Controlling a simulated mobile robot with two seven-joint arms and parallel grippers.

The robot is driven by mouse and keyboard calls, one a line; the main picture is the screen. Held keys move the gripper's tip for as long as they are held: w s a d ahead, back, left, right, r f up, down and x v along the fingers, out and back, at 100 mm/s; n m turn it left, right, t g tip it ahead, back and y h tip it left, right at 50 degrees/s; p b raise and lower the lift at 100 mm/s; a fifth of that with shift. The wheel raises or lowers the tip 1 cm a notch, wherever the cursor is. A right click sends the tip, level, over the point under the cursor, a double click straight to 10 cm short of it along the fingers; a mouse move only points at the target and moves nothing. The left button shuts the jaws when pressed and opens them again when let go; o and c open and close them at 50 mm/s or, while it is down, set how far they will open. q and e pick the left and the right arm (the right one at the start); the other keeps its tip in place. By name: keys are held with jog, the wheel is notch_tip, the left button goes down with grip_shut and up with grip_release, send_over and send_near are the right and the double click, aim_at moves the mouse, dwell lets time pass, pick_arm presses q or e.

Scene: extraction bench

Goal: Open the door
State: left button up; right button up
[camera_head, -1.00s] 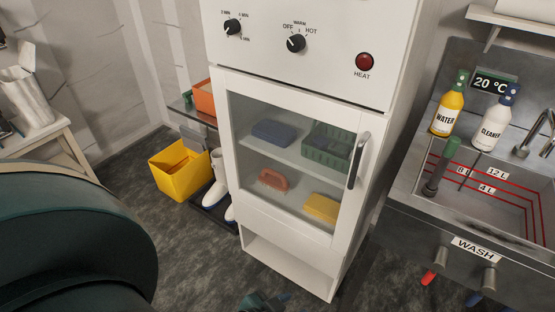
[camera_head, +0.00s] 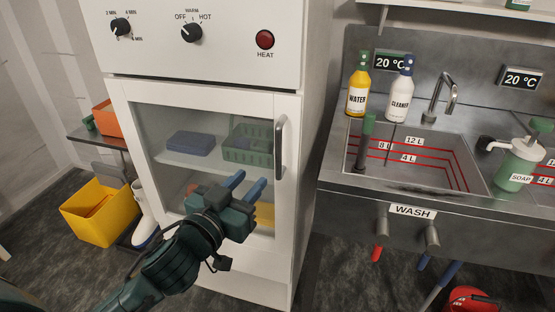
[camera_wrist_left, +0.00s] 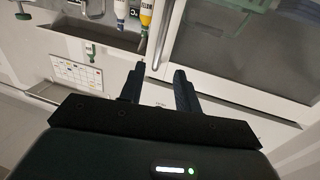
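The white-framed glass door (camera_head: 215,93) of the tall white cabinet is shut. Its vertical metal handle (camera_head: 280,148) is on the right side of the door. My left gripper (camera_head: 248,186) is open and empty, in front of the lower glass, left of and below the handle. In the left wrist view the two dark fingers (camera_wrist_left: 157,82) stand apart with nothing between them. The handle (camera_wrist_left: 164,35) shows there beyond the fingertips, with the door glass (camera_wrist_left: 235,40) to its right. My right gripper is not in view.
Knobs and a red HEAT button (camera_head: 265,40) sit above the door. To the right is a steel sink (camera_head: 430,165) with bottles, a faucet and a soap dispenser (camera_head: 520,160). A yellow bin (camera_head: 97,212) and white boots (camera_head: 145,215) stand on the floor at left.

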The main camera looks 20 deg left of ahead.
aim_at(277, 150)
pick_arm(q)
jog(key=w, duration=0.4)
jog(key=w+d+p, duration=0.1)
jog(key=w, duration=0.3)
jog(key=w+d, duration=0.1)
jog(key=w, duration=0.3)
jog(key=shift+w+d+r+p, duration=0.15)
jog(key=shift+w+d+p, duration=0.1)
jog(key=shift+w+p, duration=0.15)
jog(key=shift+c, duration=0.5)
grip_shut()
